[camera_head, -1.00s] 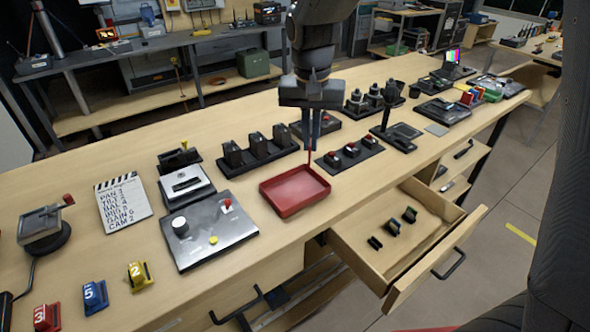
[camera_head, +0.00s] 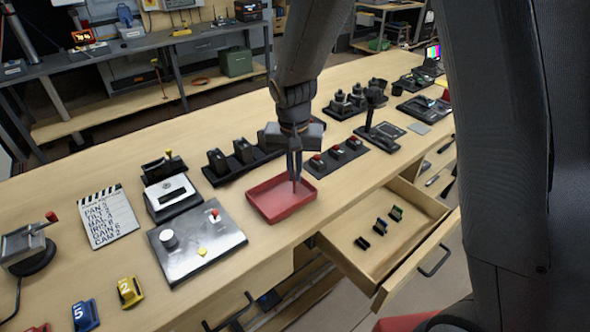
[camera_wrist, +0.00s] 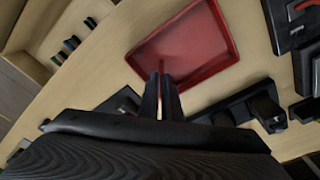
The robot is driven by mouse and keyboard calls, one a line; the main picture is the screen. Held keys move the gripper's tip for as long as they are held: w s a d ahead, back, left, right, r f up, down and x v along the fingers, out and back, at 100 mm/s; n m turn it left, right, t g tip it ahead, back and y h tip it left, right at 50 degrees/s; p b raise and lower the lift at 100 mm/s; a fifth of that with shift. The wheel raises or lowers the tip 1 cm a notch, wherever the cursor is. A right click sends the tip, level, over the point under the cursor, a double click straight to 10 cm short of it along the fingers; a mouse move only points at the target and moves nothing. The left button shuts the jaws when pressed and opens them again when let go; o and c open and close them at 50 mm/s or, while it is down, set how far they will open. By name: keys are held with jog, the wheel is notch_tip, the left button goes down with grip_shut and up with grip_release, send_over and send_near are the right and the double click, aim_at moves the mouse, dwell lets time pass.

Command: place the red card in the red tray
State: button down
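The red tray (camera_head: 265,205) lies on the workbench, left of the open drawer. My gripper (camera_head: 296,178) points down over the right part of the tray. Its fingers are close together on the red card (camera_head: 295,187), a thin red strip seen edge-on that sticks out below the fingertips. In the wrist view the card (camera_wrist: 161,66) shows as a thin red line between the fingers, in front of the tray (camera_wrist: 205,35). I cannot tell whether the card's lower edge touches the tray floor.
A row of black holders (camera_head: 240,152) stands behind the tray, and a black panel with red-topped switches (camera_head: 338,157) stands to its right. A metal control panel (camera_head: 195,243) is at the left.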

aim_at(294, 179)
jog(key=shift+f, duration=0.2)
jog(key=c, duration=2)
grip_release()
notch_tip(294, 179, up, 12)
jog(key=s+b, duration=0.1)
jog(key=b, duration=0.2)
jog(key=s+d+f, duration=0.3)
jog(key=s+d, duration=0.1)
jog(key=d, duration=0.1)
jog(key=s+d+f+n, duration=0.1)
jog(key=s+d+f, duration=0.1)
jog(key=s+d, duration=0.2)
jog(key=s+d+f+n, duration=0.1)
jog(key=s+d+f, duration=0.2)
jog(key=s+d, duration=0.2)
jog(key=shift+s+d+f, duration=0.15)
jog(key=shift+s+f, duration=0.05)
jog(key=shift+s, duration=0.2)
jog(key=shift+s+d+f, duration=0.15)
jog(key=shift+s, duration=0.2)
